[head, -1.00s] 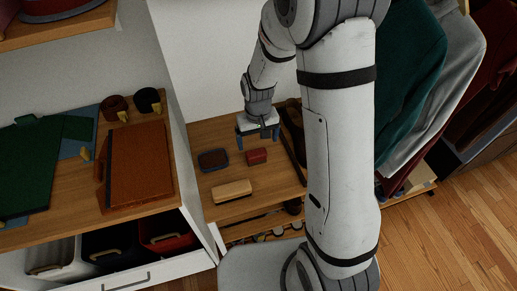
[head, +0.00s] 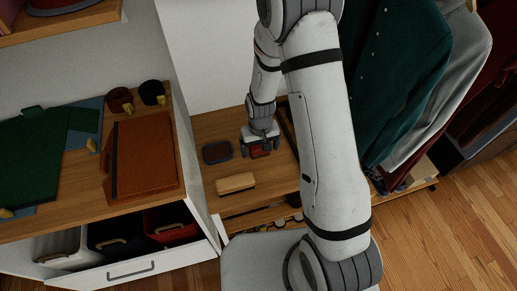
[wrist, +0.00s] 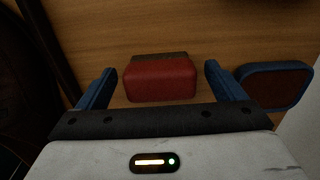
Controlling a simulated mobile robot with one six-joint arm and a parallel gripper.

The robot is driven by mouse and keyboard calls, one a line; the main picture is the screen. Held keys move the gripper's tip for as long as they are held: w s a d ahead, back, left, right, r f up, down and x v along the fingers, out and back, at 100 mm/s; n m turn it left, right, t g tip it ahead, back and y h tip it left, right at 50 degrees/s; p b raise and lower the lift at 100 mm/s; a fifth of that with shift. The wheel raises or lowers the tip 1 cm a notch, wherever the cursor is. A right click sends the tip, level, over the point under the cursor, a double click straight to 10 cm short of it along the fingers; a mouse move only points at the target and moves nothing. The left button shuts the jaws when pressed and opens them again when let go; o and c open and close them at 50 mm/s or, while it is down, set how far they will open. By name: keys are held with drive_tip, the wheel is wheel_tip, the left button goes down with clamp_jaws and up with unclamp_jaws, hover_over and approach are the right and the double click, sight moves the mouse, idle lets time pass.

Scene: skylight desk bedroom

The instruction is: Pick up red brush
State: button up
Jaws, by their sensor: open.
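The red brush (wrist: 160,80) is a small red block with a dark strip along its far edge. It lies on the wooden shelf top and also shows in the head view (head: 259,151), partly covered by my gripper. My gripper (wrist: 158,85) is open, with one blue finger on each side of the brush and a visible gap on both sides. In the head view my gripper (head: 260,147) is low over the brush. Whether the fingers touch the shelf top is hard to tell.
A dark oval brush with a blue rim (head: 217,152) lies close left of my gripper; it also shows in the wrist view (wrist: 274,86). A tan brush (head: 235,183) lies nearer the front. Hanging clothes (head: 405,85) are at right, a white cabinet (head: 190,165) at left.

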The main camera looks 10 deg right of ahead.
sight(260, 146)
drive_tip(key=c, duration=1.1)
drive_tip(key=shift+r, duration=0.1)
wheel_tip(260, 146, up, 10)
drive_tip(key=shift+f+b, duration=0.1)
drive_tip(key=shift+b, duration=0.35)
drive_tip(key=o, duration=0.5)
drive_tip(key=c, duration=0.4)
